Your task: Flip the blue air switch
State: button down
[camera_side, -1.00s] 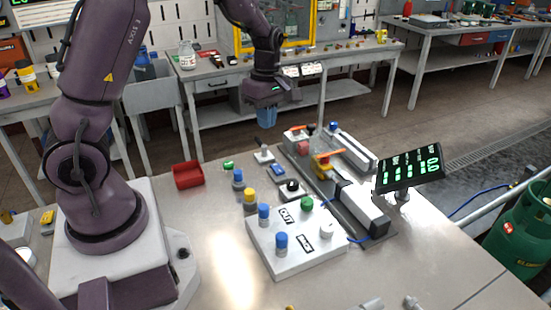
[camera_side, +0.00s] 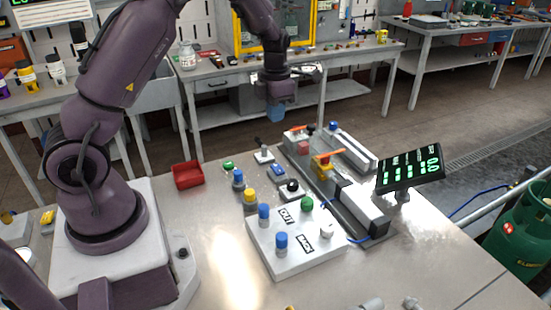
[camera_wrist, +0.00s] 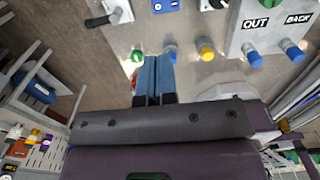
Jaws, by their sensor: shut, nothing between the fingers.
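A small blue switch box (camera_side: 277,171) with a light top sits on the table, left of the conveyor. It also shows at the top edge of the wrist view (camera_wrist: 165,5), partly cut off. A toggle with a dark lever on a light base (camera_side: 263,156) stands just behind it; the wrist view shows that toggle (camera_wrist: 117,15) at top left. My gripper (camera_side: 277,118) has blue fingers, held together and pointing down, in the air well above and behind both switches. The fingers also show in the wrist view (camera_wrist: 154,78), empty and touching nothing.
A black knob (camera_side: 291,188) and a white control box (camera_side: 285,262) with buttons are nearer. Blue and yellow cylinders (camera_side: 249,199) stand to the left. A red tray (camera_side: 187,176) lies further left. The conveyor (camera_side: 335,185) and a display (camera_side: 409,169) are at right.

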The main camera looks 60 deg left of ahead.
aim_at(278, 169)
jog(key=shift+f, duration=0.1)
notch_tip(278, 169, down, 14)
jog(key=shift+r, duration=0.1)
dwell(0.4)
jog(key=shift+a+f+h, duration=0.1)
jog(key=shift+f+h, duration=0.15)
jog(key=shift+h, duration=0.05)
jog(key=shift+d, duration=0.25)
jog(key=shift+d+r, duration=0.2)
jog(key=shift+d, duration=0.45)
jog(key=shift+r, duration=0.1)
